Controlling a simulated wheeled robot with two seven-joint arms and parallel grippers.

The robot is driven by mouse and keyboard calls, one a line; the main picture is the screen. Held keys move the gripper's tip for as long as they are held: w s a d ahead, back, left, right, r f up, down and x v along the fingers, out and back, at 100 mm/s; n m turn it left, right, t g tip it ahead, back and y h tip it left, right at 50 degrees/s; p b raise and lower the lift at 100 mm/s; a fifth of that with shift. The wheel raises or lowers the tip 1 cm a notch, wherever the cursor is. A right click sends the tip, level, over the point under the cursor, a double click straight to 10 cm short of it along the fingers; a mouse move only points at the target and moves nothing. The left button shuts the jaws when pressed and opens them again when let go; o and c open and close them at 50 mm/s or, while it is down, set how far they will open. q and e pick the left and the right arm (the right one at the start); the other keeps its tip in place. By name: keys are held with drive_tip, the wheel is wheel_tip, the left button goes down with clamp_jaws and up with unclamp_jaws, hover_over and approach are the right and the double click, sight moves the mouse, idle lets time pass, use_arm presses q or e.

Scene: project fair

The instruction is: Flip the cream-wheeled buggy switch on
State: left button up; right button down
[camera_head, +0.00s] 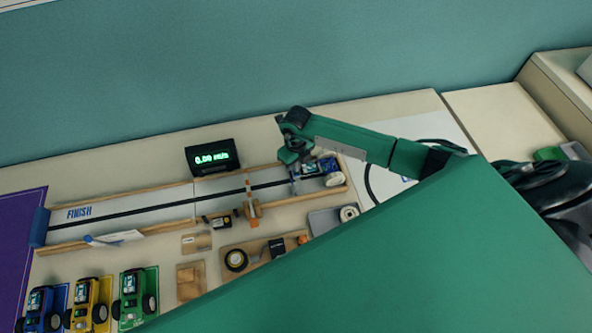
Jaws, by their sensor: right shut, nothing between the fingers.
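The cream-wheeled buggy (327,166) stands at the right end of the track (232,196), with a cream wheel showing at its right front. It is dark with blue parts. Its switch is too small to make out. My right gripper (290,158) reaches in from the right and points down just left of the buggy. It is shut and empty. I cannot tell whether it touches the buggy. My left gripper is not in view.
A display (212,157) reading about 0.00 stands behind the track. A wooden gate (252,208) stands by the track. In front lie a tape roll (236,260) and a grey tray (324,220). Blue, yellow (90,303) and green (137,296) buggies stand front left. My large green arm link hides the front right.

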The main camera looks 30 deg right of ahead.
drive_tip(key=shift+f+b, duration=0.85)
drive_tip(key=shift+f, duration=0.15)
idle(0.7)
drive_tip(key=shift+r, duration=0.15)
drive_tip(key=shift+r+p, duration=0.75)
drive_tip(key=shift+r, duration=0.1)
drive_tip(key=shift+r+p, duration=1.5)
drive_tip(key=shift+r, duration=1.05)
